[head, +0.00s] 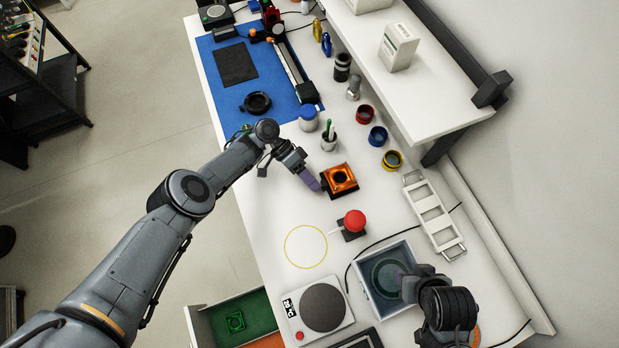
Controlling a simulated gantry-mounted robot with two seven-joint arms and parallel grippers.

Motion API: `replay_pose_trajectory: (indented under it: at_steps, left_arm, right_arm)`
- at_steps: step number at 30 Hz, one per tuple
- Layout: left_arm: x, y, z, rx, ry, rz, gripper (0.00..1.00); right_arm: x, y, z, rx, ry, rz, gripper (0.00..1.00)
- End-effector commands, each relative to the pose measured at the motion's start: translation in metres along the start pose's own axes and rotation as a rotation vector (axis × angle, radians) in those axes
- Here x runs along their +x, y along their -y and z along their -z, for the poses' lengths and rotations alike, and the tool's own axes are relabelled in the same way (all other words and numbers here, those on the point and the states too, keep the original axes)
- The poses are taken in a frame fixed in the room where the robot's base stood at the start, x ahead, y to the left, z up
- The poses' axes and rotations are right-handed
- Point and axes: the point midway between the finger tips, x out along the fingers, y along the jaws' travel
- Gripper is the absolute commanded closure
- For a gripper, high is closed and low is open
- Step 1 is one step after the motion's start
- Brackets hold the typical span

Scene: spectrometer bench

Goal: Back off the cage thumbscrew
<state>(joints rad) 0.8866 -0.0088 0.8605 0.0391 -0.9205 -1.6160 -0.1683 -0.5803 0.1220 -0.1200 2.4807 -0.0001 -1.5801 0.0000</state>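An orange square cage (340,180) with a dark round opening sits on a dark base on the white bench, near the middle of the head view. My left gripper (311,182) reaches in from the left, with its purplish tip end close beside the cage's left side. I cannot tell whether it touches the cage, and its finger gap does not show. The thumbscrew itself is too small or hidden to make out. My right gripper (406,284) is at the lower right, over the right side of a grey bin (361,275); its fingers are mostly hidden.
A red button (353,222) stands below the cage. Red, blue and yellow rings (392,160) lie to its upper right. A white rack (434,215) lies along the right. A cup with a green stick (329,138) stands above. Bench inside the yellow circle (305,247) is clear.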

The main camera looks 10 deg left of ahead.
Motion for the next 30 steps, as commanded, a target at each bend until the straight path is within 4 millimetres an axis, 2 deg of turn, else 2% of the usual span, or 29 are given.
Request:
replay_pose_trajectory:
  at_steps: [11, 14, 24, 30]
  left_arm:
    - [-0.008, 0.0, 0.001, 0.001, -0.003, 0.003, 0.57]
    - [-0.019, 0.0, 0.001, 0.001, -0.004, 0.004, 0.57]
    - [-0.076, 0.0, 0.001, 0.002, -0.004, 0.004, 0.57]
    - [-0.099, 0.0, 0.001, 0.002, -0.002, 0.002, 0.57]
  right_arm:
    - [-0.001, 0.002, 0.001, 0.006, -0.001, 0.005, 0.57]
    - [-0.002, 0.001, 0.001, 0.006, -0.001, 0.005, 0.57]
    - [-0.001, 0.001, 0.001, 0.002, 0.0, 0.002, 0.57]
    - [0.002, -0.001, -0.001, -0.003, 0.001, -0.003, 0.57]
